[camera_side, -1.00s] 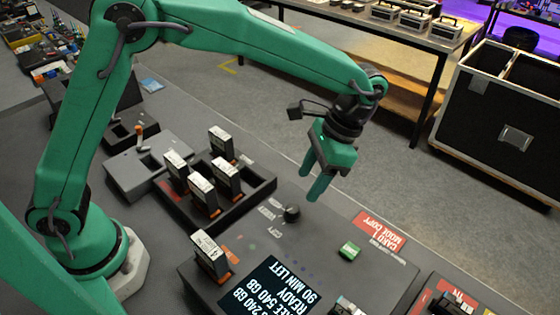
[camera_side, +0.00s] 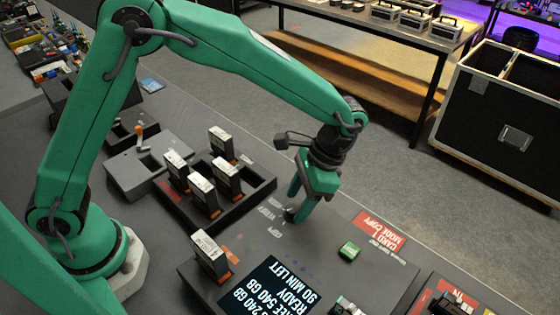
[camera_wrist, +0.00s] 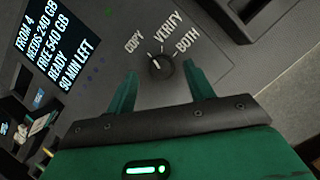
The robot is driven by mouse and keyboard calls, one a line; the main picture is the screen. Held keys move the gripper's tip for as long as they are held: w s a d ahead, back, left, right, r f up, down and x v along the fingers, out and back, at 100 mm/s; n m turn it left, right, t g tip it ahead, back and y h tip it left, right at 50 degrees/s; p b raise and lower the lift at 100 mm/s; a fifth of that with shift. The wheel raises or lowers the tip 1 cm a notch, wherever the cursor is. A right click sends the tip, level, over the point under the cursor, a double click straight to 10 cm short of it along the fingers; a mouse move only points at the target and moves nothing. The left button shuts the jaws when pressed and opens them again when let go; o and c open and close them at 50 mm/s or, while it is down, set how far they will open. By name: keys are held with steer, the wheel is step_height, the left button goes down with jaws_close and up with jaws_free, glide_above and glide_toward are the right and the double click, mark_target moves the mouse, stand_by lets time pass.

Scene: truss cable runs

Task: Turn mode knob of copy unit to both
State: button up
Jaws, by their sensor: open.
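The copy unit (camera_side: 330,240) is a dark grey panel with a lit screen. Its mode knob (camera_wrist: 161,66) is small, round and black, with COPY, VERIFY and BOTH printed around it in the wrist view. A pale mark shows on the knob, but which label it points to is too small to tell. My gripper (camera_wrist: 159,72) is open and empty, with one green finger on each side of the knob in that view. In the side view my gripper (camera_side: 299,202) points down close over the knob, which is partly hidden by a finger. Contact cannot be told.
A tray (camera_side: 258,192) with several upright memory cards stands left of the knob. A single card (camera_side: 209,252) stands in the unit near the screen (camera_side: 262,290). A green button (camera_side: 349,250) and a red label (camera_side: 379,231) lie to the right.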

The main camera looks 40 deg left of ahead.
steer(key=shift+x, duration=0.8)
steer(key=c, duration=1)
steer(key=shift+o, duration=0.2)
